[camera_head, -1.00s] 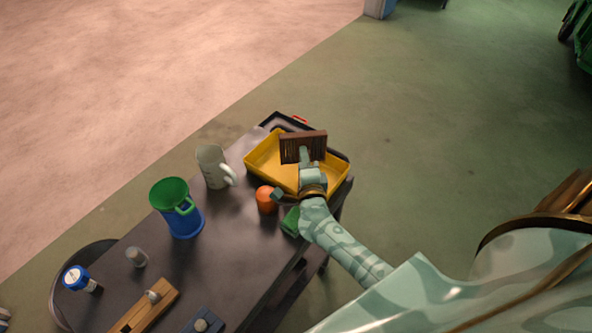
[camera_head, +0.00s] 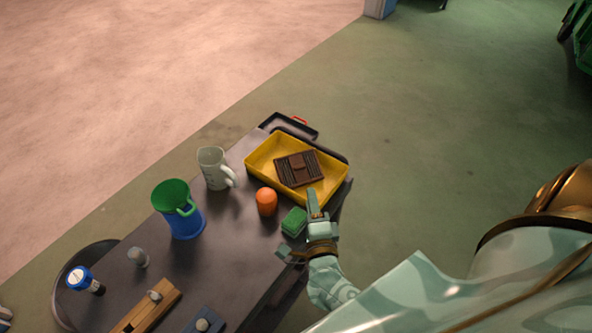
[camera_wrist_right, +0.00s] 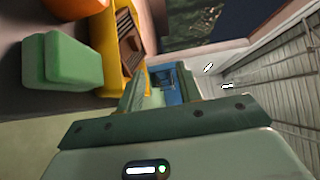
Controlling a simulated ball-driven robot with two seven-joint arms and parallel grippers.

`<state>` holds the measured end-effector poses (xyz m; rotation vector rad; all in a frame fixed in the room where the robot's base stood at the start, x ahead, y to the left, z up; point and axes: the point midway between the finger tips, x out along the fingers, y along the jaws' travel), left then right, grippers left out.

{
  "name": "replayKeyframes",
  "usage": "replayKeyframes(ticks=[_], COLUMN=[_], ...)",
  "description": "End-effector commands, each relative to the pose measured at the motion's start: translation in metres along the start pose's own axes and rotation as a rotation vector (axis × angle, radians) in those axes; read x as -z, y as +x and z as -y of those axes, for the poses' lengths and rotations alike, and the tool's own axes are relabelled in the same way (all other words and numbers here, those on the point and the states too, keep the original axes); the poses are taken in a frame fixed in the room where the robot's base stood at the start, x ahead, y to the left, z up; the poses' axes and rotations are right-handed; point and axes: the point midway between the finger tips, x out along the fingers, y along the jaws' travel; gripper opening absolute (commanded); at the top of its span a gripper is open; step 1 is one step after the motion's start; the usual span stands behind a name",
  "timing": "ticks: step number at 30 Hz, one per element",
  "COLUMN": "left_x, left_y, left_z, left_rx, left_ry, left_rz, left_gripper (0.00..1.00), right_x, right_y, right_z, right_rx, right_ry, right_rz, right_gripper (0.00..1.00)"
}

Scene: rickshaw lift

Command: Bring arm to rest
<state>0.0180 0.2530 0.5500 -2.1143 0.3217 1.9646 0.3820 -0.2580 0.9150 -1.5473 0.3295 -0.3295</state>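My right gripper (camera_head: 299,222) is open and empty in the head view, just off the near right corner of the table, with its fingers spread beside a green block. Both fingers show apart in the right wrist view (camera_wrist_right: 161,88), nothing between them. A dark brown ridged block with a raised handle (camera_head: 298,168) lies in the yellow tray (camera_head: 328,193); part of it also shows in the wrist view (camera_wrist_right: 129,32). My left gripper is not in view.
The green block (camera_head: 294,221) and an orange object (camera_head: 266,201) stand close by on the dark table (camera_head: 226,262). A grey mug (camera_head: 212,168), a blue container with green top (camera_head: 182,210) and a wooden piece (camera_head: 150,307) stand farther left. Open floor lies right of the table.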

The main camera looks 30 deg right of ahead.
Motion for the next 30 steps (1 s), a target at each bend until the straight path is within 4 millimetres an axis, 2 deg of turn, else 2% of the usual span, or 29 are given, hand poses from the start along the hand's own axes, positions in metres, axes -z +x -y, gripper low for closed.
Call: replayKeyframes(ticks=[3, 6, 22, 26, 30], left_x=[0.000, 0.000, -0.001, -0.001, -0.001], left_y=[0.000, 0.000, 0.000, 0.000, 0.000], left_z=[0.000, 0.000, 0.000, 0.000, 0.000], left_rx=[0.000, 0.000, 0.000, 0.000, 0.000], left_ry=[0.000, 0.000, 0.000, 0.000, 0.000], left_rz=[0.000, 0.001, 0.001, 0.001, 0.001], left_gripper=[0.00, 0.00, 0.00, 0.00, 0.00], right_x=[0.000, 0.000, -0.003, -0.025, -0.069], right_y=[-0.018, -0.025, -0.026, -0.025, -0.036], right_z=[-0.001, 0.000, 0.002, 0.018, 0.042], right_rx=[-0.002, 0.000, 0.005, 0.039, 0.110], right_ry=[0.001, 0.002, -0.012, -0.135, -0.465], right_rz=[0.001, 0.000, 0.015, 0.149, 0.431], right_gripper=[0.36, 0.36, 0.36, 0.36, 0.36])
